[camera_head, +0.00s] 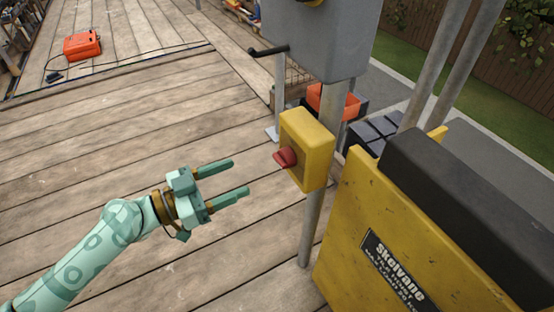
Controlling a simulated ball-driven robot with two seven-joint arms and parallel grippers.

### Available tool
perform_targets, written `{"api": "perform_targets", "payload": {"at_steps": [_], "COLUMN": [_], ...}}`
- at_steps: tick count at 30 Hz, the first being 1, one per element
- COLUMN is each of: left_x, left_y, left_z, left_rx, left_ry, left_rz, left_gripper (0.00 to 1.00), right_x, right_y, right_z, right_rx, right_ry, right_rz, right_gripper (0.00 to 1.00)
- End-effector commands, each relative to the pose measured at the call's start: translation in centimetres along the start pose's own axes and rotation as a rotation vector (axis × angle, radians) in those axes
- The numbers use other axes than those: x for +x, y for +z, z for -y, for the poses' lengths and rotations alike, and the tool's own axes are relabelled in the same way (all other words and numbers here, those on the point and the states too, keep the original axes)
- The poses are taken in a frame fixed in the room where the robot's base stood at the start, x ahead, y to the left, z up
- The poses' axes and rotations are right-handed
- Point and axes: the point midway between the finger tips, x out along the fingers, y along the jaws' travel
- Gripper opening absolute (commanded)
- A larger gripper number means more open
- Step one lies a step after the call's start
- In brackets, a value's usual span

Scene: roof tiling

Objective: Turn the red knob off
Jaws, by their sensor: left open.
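The red knob (285,157) sticks out from the left-facing side of a yellow switch box (308,148). The box is fixed to a grey metal pole (312,228). My left gripper (241,178) is open and empty. Its two fingers point right, toward the box, and stop short of the knob, a little lower in the picture. A gap shows between the fingertips and the knob. My right gripper is not in view.
A grey panel (322,42) with a black handle (268,51) stands above the box. A large yellow machine (362,215) labelled "Skelvane" fills the lower right. An orange case (82,45) lies far left. The wooden deck (110,130) is mostly clear.

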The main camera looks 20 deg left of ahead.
Motion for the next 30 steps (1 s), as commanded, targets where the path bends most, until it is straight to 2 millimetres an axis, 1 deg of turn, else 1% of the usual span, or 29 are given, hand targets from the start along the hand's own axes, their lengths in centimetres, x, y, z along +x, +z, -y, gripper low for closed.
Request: {"api": "perform_targets", "payload": {"at_steps": [1,6,9,12,15,18,26,29,30], "left_x": [1.4,5.7,7.8,9.4,10.4,10.9,11.0,11.0,11.0], "left_y": [-0.3,-0.5,-0.5,-0.3,-0.1,-0.1,0.1,0.1,0.1], "left_z": [0.0,0.1,0.1,0.1,0.1,0.1,0.1,0.1,0.1], "left_rx": [0.005,0.005,0.002,0.001,-0.001,0.0,-0.002,-0.002,-0.002], "left_ry": [0.003,-0.001,-0.002,-0.003,-0.003,-0.002,-0.002,-0.002,-0.002], "left_rz": [-0.003,-0.005,-0.004,-0.003,-0.001,0.0,0.002,0.002,0.002], "left_gripper": [0.62,0.62,0.62,0.62,0.62,0.62,0.62,0.37,0.26], "right_x": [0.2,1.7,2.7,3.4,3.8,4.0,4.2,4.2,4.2], "right_y": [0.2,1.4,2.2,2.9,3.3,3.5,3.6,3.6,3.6], "right_z": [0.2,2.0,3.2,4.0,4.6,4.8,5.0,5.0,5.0], "right_rx": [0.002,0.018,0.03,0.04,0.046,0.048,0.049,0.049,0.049], "right_ry": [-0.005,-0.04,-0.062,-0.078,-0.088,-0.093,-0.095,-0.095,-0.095], "right_rz": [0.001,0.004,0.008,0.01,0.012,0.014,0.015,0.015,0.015], "right_gripper": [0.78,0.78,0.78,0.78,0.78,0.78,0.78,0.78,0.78]}}
